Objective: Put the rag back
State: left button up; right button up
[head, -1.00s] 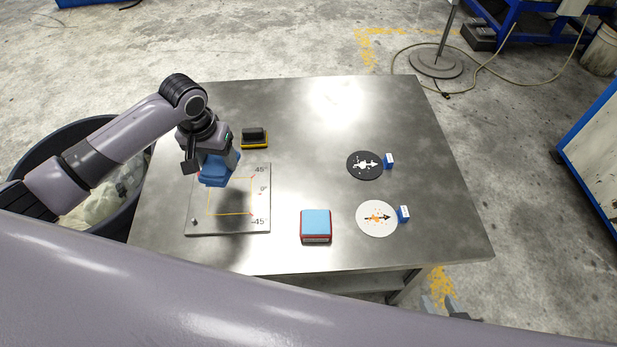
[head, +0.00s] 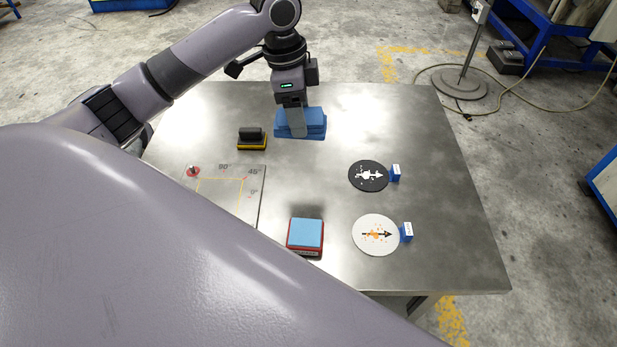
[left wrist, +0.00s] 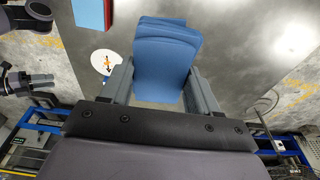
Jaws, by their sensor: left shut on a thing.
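The rag is a folded blue cloth (head: 301,121) at the back middle of the metal table in the head view. My left gripper (head: 293,128) is shut on it from above. In the left wrist view the rag (left wrist: 165,62) sits between the two fingers of my left gripper (left wrist: 160,85). The rag looks at or just above the table top; I cannot tell if it touches.
A black and yellow block (head: 252,139) stands left of the rag. A marked plate (head: 225,196), a red block with blue top (head: 305,236), a black disc (head: 368,176) and a white disc (head: 376,235) lie nearer. The table's back right is clear.

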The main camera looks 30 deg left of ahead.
pick_arm(q)
jog(key=b, duration=0.1)
send_over(303, 184)
jog(key=f, duration=1.1)
jog(key=shift+s+a+f, duration=0.1)
jog(key=shift+a, duration=0.2)
notch_tip(303, 184, down, 6)
jog(key=shift+r+b, duration=0.25)
jog(key=shift+b, duration=0.2)
jog(key=shift+f, duration=0.15)
jog(key=shift+f, duration=0.15)
jog(key=o, duration=1.1)
